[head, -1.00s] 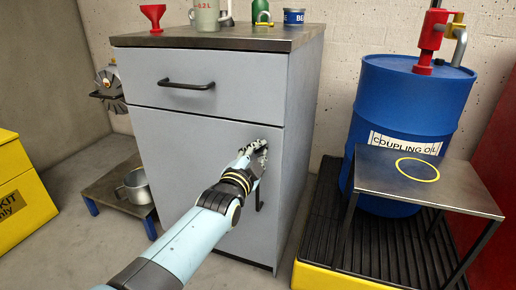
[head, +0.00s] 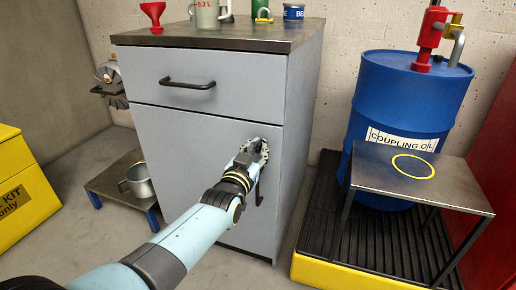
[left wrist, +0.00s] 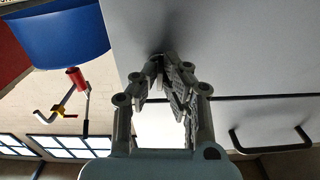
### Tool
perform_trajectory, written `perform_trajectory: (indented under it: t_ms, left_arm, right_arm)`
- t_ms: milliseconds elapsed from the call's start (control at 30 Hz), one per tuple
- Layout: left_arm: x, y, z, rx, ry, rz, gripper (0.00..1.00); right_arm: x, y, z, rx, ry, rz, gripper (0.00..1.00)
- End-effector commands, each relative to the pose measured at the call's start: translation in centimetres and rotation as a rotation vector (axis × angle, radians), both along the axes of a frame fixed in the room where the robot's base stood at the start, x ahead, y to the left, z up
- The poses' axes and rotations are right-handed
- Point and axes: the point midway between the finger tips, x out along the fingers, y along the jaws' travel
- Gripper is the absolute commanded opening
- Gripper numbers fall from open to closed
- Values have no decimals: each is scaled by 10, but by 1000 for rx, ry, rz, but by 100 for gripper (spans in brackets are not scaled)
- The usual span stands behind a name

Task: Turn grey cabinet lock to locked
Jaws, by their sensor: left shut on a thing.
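The grey cabinet (head: 195,165) has a drawer above a door. My left gripper (head: 256,150) is at the upper right of the door, just above the black door handle (head: 260,190). In the left wrist view its fingers (left wrist: 163,62) come together against the door face and are shut on the cabinet lock. The lock itself is almost wholly hidden by the fingers, so its turned position cannot be read. My right gripper is not in view.
The drawer has a black handle (head: 187,84). A red funnel (head: 153,14) and several containers stand on the cabinet top. A blue oil drum (head: 400,95) and a metal side table (head: 375,170) stand at the right. A pot (head: 138,181) sits on a low stand at the left.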

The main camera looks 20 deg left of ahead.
Motion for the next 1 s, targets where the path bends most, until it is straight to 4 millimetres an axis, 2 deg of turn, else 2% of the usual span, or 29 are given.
perform_trajectory:
  t_ms: [300,767,800,900,933,1000]
  left_arm:
    - [0,0,-1,-89,5,0,0]
    - [0,0,-1,-101,5,0,0]
    - [0,0,-1,-100,5,0,10]
    - [0,0,-1,-100,5,0,23]
    - [0,0,-1,-100,5,0,27]
    - [0,0,-1,-99,4,0,29]
  right_arm:
    - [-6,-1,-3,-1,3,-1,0]
    - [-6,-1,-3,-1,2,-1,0]
    - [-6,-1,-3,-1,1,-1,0]
    - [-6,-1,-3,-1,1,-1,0]
    - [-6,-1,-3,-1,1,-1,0]
    - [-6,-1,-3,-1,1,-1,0]
